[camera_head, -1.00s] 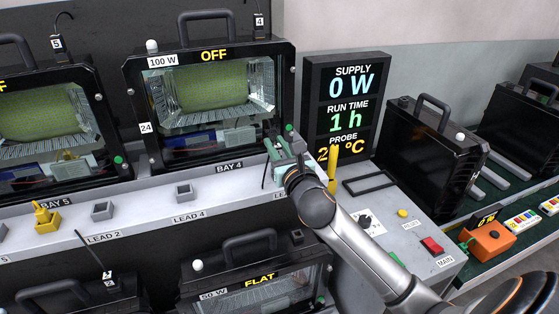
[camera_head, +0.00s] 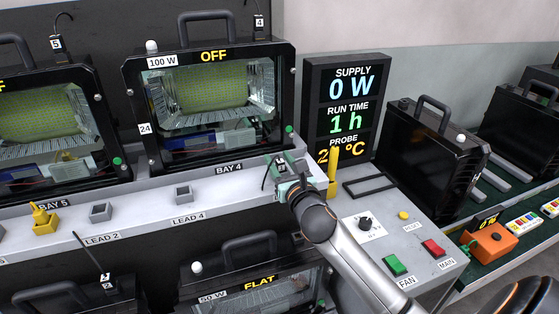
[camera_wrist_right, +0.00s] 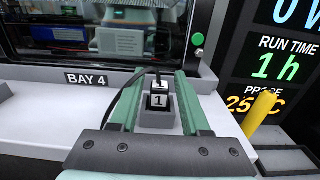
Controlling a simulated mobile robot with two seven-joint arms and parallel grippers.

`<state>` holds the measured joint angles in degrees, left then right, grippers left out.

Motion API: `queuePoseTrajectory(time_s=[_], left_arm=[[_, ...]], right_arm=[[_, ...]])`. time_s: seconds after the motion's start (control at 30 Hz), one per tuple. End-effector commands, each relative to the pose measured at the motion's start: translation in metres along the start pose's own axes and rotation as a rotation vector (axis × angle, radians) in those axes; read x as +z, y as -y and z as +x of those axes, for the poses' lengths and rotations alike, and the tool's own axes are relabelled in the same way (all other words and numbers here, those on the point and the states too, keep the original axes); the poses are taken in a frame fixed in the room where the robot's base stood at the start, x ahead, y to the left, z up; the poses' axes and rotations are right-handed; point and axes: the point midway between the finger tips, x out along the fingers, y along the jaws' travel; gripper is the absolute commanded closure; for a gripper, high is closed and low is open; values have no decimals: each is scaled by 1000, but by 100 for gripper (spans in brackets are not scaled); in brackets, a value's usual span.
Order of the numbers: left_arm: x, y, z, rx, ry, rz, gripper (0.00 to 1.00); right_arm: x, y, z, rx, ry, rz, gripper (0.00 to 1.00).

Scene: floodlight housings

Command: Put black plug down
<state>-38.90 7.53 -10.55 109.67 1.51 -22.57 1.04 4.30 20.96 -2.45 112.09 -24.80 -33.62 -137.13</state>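The black plug (camera_wrist_right: 159,98), marked 1 and with a dark cable at its top, stands in a grey holder (camera_wrist_right: 157,119) on the ledge right of the BAY 4 label. It also shows small in the head view (camera_head: 281,161). My right gripper (camera_wrist_right: 158,88) has its green fingers on either side of the plug and holder, with visible gaps between the fingers and the plug, so it looks open. In the head view my right gripper (camera_head: 284,172) hides most of the holder. My left gripper is not in view.
The floodlight in bay 4 (camera_head: 212,54), reading OFF, stands just behind the ledge. A yellow probe (camera_head: 333,168) stands close right of my right gripper, before the supply display (camera_head: 347,61). An empty grey holder (camera_head: 184,193) is to the left.

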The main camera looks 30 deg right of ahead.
Motion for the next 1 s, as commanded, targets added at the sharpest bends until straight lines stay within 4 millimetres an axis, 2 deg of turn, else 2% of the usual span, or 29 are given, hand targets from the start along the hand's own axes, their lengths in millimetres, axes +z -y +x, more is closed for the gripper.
queuePoseTrajectory(time_s=[0.37, 0.43, 0.57, 0.8, 1.0], left_arm=[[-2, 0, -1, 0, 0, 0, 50], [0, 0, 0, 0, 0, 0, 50], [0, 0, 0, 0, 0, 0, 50], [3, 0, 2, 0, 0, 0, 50], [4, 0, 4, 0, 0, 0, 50]], right_arm=[[5, 0, 0, 0, 1, 2, 46], [2, 0, -7, 0, -1, 0, 46], [2, 0, -27, 2, -1, -2, 46], [1, 0, -75, 1, -2, 0, 46], [1, 0, -105, 0, -1, -1, 46]])
